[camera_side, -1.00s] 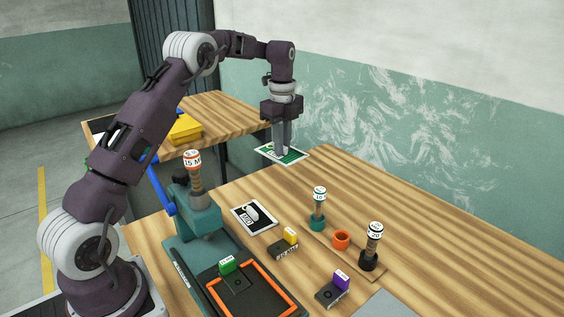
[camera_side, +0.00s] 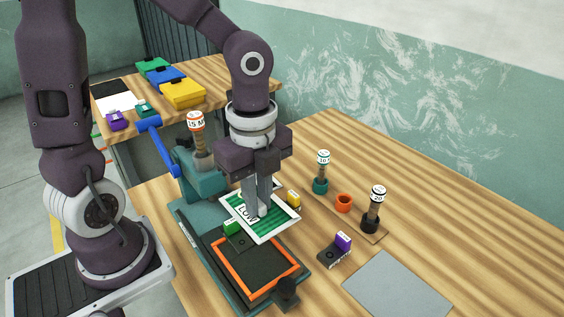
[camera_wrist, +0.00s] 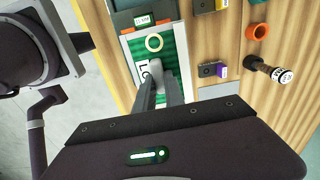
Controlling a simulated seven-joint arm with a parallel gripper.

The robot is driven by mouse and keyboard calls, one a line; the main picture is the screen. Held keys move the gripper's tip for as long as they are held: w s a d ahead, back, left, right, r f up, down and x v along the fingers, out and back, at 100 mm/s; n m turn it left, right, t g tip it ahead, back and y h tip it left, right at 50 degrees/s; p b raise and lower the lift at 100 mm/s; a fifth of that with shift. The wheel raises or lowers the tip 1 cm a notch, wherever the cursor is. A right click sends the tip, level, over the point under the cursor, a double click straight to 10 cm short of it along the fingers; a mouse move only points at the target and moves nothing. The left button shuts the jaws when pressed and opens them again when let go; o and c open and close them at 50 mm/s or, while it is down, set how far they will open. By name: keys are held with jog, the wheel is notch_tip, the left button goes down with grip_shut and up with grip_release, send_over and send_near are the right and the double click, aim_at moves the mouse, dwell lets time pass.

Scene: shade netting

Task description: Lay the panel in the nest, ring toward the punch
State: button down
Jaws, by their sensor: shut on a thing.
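My gripper (camera_side: 262,208) is shut on the green panel's white grip, and fingers and panel also show in the wrist view (camera_wrist: 158,75). The panel (camera_side: 272,224) has a white border and a label reading LOW. It hangs above the press base, by the upper part of the nest. The nest (camera_side: 219,252) is a dark recess with an orange frame. The punch (camera_side: 200,160) stands at the base's far end, with a blue lever. In the wrist view, the panel's pale ring (camera_wrist: 154,43) is at the upper end, toward the green-tagged stop (camera_wrist: 141,19), on the punch side.
A purple-tagged block (camera_side: 335,250) and a grey sheet (camera_side: 398,284) lie right of the press. A rack with a teal punch (camera_side: 320,185), an orange cup (camera_side: 343,202) and a black punch (camera_side: 369,222) stands beyond. Coloured boxes (camera_side: 183,93) sit on the back table.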

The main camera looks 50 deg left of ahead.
aim_at(250, 218)
jog(key=shift+s+f, duration=0.25)
jog(key=shift+s, duration=0.75)
notch_tip(250, 218, down, 4)
jog(key=shift+d, duration=0.15)
jog(key=shift+f, duration=0.5)
jog(key=shift+f, duration=3.25)
jog(key=shift+f, duration=0.25)
jog(key=c, duration=1.3)
grip_release()
jog(key=shift+c, duration=0.2)
